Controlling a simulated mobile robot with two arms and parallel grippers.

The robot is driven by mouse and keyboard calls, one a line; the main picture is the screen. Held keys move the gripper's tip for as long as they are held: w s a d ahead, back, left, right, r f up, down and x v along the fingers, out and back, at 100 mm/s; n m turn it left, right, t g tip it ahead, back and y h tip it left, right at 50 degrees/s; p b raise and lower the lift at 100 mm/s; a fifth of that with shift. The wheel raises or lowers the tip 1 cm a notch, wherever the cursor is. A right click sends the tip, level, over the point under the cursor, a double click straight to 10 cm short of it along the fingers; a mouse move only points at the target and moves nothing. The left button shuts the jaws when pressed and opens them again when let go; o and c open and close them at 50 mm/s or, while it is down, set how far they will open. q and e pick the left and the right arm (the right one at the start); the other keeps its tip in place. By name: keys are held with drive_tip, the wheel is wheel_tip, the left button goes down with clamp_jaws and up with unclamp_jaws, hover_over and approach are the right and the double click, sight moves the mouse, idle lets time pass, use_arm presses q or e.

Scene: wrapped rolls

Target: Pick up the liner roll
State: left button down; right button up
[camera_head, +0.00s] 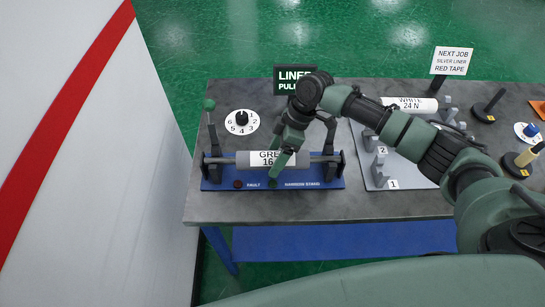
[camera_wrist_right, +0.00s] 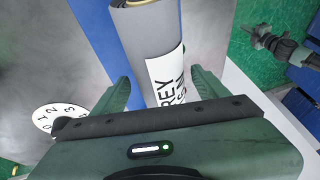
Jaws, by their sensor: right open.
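A grey roll (camera_head: 248,159) with a white label starting "GRE" and "16" lies level across the blue-based stand (camera_head: 215,183) beside the "LINER PULL" sign (camera_head: 288,79). My right gripper (camera_head: 308,148) is over the right part of this roll, fingers pointing down and apart. In the right wrist view the grey roll (camera_wrist_right: 150,45) runs between the two open fingers (camera_wrist_right: 160,88), its label partly hidden by the gripper body. I cannot tell whether the fingers touch it. My left gripper is not in view.
A numbered dial (camera_head: 241,122) is at the left. A sign (camera_head: 452,61) reads "NEXT JOB SILVER LINER RED TAPE". Posts (camera_head: 489,105) stand at the right; the front table edge is clear.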

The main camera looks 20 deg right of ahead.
clamp_jaws()
drive_tip(key=shift+r, duration=0.1)
drive_tip(key=shift+w+r, duration=0.1)
